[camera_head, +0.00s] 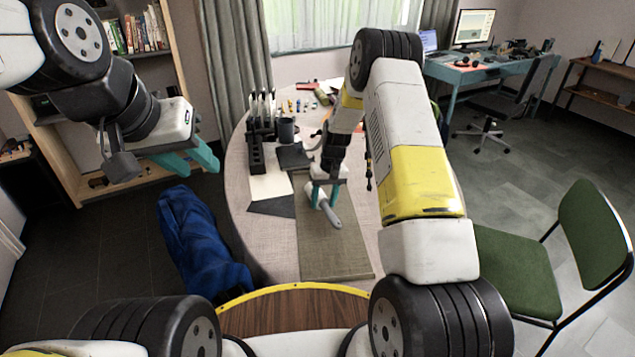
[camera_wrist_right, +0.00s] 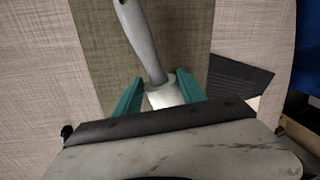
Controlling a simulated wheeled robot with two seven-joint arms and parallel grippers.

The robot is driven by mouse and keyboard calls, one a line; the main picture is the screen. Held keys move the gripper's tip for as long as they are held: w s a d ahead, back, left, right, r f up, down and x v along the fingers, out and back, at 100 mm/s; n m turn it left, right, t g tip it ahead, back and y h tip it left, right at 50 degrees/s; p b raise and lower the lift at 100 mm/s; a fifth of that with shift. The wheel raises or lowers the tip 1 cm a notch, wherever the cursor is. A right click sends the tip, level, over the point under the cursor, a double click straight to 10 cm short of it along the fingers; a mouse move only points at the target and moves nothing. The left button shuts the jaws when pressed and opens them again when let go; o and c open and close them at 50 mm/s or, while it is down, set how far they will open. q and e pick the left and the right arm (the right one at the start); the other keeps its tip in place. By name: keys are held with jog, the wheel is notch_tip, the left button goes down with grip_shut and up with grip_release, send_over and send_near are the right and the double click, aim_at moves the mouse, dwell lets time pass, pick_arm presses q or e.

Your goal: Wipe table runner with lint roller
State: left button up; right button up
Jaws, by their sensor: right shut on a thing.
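The table runner (camera_head: 335,252) is an olive-grey strip lying along the round table, and it also shows in the right wrist view (camera_wrist_right: 112,52). The lint roller has a grey handle (camera_wrist_right: 143,38) and a white roller head (camera_wrist_right: 165,96); its handle also shows in the head view (camera_head: 331,216). My right gripper (camera_head: 325,194) is over the runner, and its teal fingers (camera_wrist_right: 160,98) are shut on the lint roller's head. I cannot tell whether the roller touches the runner. My left gripper (camera_head: 190,163) is off the table to the left, teal fingers apart, empty.
The round table (camera_head: 243,180) has a dark holder with several upright items (camera_head: 257,150), a dark cup (camera_head: 287,130) and a dark flat piece (camera_head: 294,157) at its back left. A blue bag-like thing (camera_head: 200,245) stands left, a green chair (camera_head: 520,265) right.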

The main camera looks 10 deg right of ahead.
jog(key=shift+s+f, duration=0.15)
jog(key=shift+s, duration=1.95)
jog(key=shift+s, duration=1.95)
notch_tip(320, 180, up, 6)
notch_tip(320, 180, up, 3)
jog(key=shift+r, duration=0.1)
